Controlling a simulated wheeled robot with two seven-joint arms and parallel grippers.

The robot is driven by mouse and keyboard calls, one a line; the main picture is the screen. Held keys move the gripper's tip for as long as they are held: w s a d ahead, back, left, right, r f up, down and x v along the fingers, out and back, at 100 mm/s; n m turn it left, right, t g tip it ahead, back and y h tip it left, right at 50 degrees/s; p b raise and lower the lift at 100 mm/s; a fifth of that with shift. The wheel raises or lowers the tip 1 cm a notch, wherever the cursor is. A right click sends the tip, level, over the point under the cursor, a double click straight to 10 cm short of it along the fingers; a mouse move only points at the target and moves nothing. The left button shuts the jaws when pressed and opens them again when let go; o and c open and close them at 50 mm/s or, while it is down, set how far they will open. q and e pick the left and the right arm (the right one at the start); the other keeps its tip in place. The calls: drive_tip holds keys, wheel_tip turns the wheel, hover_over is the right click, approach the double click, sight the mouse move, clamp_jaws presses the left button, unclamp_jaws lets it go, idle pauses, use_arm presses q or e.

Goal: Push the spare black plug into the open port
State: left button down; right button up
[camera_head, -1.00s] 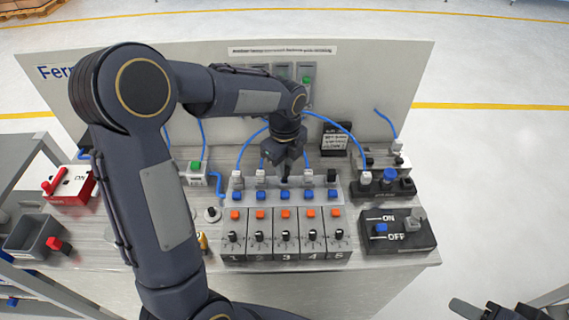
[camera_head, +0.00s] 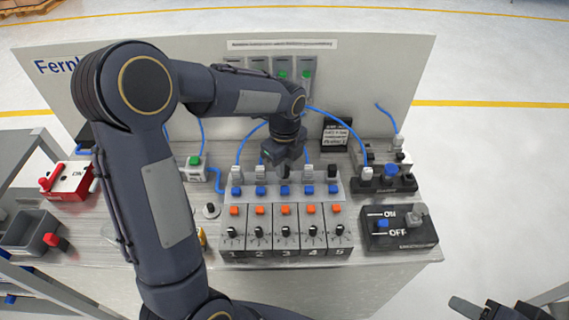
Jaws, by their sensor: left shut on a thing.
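My left gripper (camera_head: 285,166) points down at the middle of the port row on the grey panel (camera_head: 344,199). It is shut on a small dark piece, apparently the spare black plug (camera_head: 285,173), mostly hidden beneath the fingers. The plug is at the middle port, between white plugs with blue cables; I cannot tell how deep it sits.
Blue buttons, orange buttons and black knobs line the numbered panel front. A black ON/OFF switch box (camera_head: 424,240) stands at right, with a black socket block (camera_head: 405,187) behind it. A red switch box (camera_head: 68,190) is at left. Blue cables arch beside my gripper.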

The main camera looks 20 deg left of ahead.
use_arm(q)
drive_tip(key=c, duration=1.2)
unclamp_jaws()
wheel_tip(320, 180, up, 9)
drive_tip(key=p, duration=0.7)
drive_tip(key=shift+p, duration=0.35)
